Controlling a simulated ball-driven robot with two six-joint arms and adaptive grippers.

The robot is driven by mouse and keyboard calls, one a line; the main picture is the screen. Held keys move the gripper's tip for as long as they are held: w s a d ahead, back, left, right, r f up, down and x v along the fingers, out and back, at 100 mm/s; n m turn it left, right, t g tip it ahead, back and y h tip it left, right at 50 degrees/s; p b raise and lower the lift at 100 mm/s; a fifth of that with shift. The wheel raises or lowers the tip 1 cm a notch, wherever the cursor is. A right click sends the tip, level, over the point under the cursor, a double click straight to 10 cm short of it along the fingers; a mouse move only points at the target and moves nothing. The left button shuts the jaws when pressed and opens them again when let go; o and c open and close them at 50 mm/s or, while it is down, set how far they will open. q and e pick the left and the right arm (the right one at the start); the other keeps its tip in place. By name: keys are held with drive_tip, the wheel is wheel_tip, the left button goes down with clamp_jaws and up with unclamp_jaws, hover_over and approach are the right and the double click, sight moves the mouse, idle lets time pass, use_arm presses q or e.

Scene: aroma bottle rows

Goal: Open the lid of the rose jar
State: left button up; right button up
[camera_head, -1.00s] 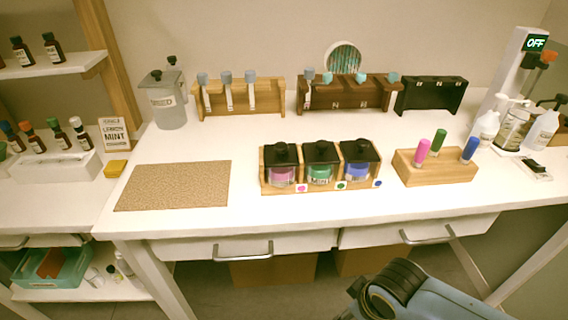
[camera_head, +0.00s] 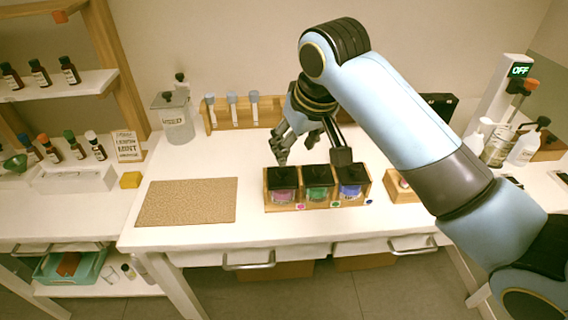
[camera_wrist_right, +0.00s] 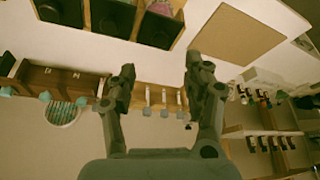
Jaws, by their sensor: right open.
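The rose jar, which I take to be the one with pink contents (camera_head: 283,196), stands at the left end of a wooden holder (camera_head: 322,205). Its black lid (camera_head: 282,177) is on. A green jar (camera_head: 317,194) and a blue jar (camera_head: 351,190) stand beside it, also with black lids. My right gripper (camera_head: 297,150) is open and empty, above and behind the holder near the left jar. In the right wrist view its fingers (camera_wrist_right: 160,66) are spread, and the left jar's lid (camera_wrist_right: 160,30) is at the top edge, apart from them. My left gripper is not in view.
A cork mat (camera_head: 187,201) lies left of the holder. A rack with droppers (camera_head: 232,112) and a lidded canister (camera_head: 174,118) stand behind. My right arm hides much of the back right. Bottles (camera_head: 500,147) stand at the right. The table front is clear.

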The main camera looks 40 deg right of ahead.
sight(283, 170)
drive_tip(key=x, duration=0.7)
drive_tip(key=p+x, duration=0.1)
drive_tip(key=x, duration=0.2)
drive_tip(key=shift+w+d+f, duration=0.15)
drive_tip(key=shift+w+f, duration=0.05)
drive_tip(key=shift+w, duration=0.3)
clamp_jaws()
